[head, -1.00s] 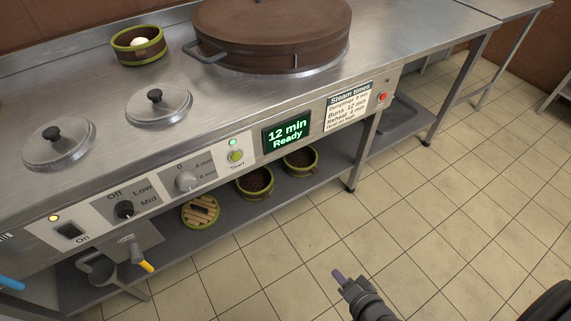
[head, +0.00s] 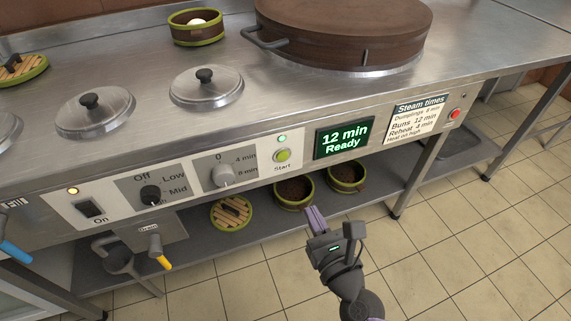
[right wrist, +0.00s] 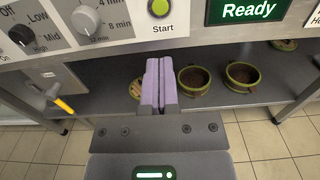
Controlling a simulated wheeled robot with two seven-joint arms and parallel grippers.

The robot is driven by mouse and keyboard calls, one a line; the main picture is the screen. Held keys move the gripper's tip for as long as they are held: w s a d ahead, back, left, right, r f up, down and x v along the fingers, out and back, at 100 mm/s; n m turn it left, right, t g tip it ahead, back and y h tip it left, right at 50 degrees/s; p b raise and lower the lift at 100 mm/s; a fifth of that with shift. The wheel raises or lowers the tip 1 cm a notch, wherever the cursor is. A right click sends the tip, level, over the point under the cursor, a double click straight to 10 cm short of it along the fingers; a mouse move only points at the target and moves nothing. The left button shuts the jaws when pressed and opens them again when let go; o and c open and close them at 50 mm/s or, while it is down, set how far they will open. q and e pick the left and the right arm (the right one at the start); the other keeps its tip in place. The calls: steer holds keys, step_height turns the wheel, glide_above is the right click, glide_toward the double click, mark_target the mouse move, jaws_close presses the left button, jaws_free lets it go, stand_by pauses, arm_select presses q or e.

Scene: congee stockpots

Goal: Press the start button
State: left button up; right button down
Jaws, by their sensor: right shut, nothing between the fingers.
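The green start button (head: 282,155) sits on the front panel above the word "Start", with a lit green lamp (head: 282,139) over it. It also shows at the top of the right wrist view (right wrist: 160,8). The display (head: 344,138) beside it reads "12 min Ready". My right gripper (head: 315,218) is shut and empty, below and in front of the panel, apart from the button. In the right wrist view its lilac fingers (right wrist: 159,82) lie together, just under the button. My left gripper is not in view.
A timer knob (head: 222,174), a heat knob (head: 150,195) and an On switch (head: 90,209) are left of the button. A red button (head: 455,114) is at the far right. A yellow-handled drain tap (head: 157,250) juts out below. Baskets (head: 293,191) stand on the lower shelf.

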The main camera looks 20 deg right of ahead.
mark_target(283, 157)
steer(key=w, duration=0.8)
steer(key=w+b, duration=0.1)
steer(key=w, duration=0.3)
steer(key=shift+w+a+f, duration=0.1)
steer(key=shift+w+a, duration=0.15)
steer(key=shift+w, duration=0.5)
steer(key=shift+w, duration=0.1)
